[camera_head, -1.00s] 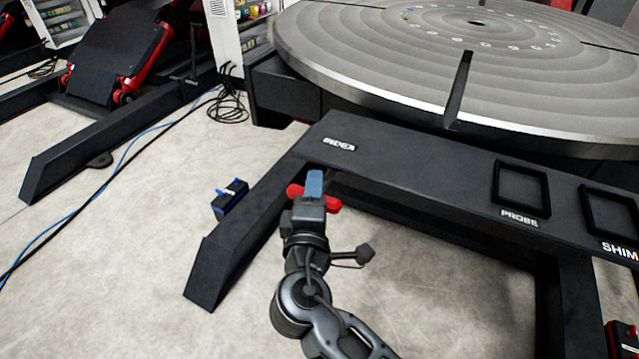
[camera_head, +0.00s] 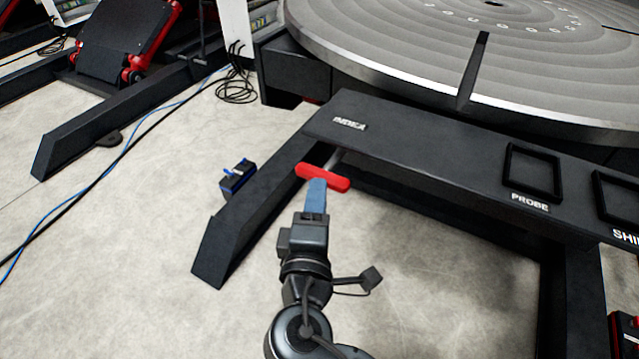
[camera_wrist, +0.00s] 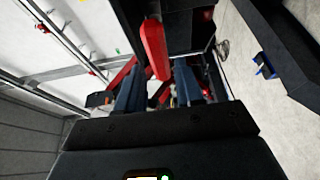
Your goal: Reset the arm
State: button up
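The red T-shaped handle (camera_head: 323,178) sticks out on a grey rod from under the front edge of the dark bench, below the INDEX label (camera_head: 349,123). My gripper (camera_head: 317,182) is at the near side of the handle, its blue fingers overlapping the handle's lower edge in the head view. Whether a finger touches the handle cannot be told.
The dark bench (camera_head: 430,158) carries frames marked PROBE (camera_head: 533,173) and SHIM. A large round grooved table (camera_head: 400,45) stands behind it. A blue and black box (camera_head: 238,178) lies on the floor left of the bench leg.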

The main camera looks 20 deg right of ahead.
jog(key=shift+s+a, duration=0.25)
jog(key=shift+s, duration=0.15)
jog(key=shift+d+f, duration=0.1)
jog(key=s+d+f+m+g+y+p, duration=0.15)
jog(key=s+f+y, duration=0.25)
jog(key=s, duration=0.5)
jog(key=s+d+f+m+g+y+p, duration=0.1)
jog(key=s+d+f+y+p, duration=0.2)
jog(key=s, duration=0.6)
jog(key=s+d+r+m+t+y+p, duration=0.1)
jog(key=s+r+m+t+y+p, duration=0.1)
jog(key=s+r+m, duration=0.7)
jog(key=s+r, duration=0.6)
jog(key=shift+d+r, duration=0.25)
jog(key=shift+d, duration=0.15)
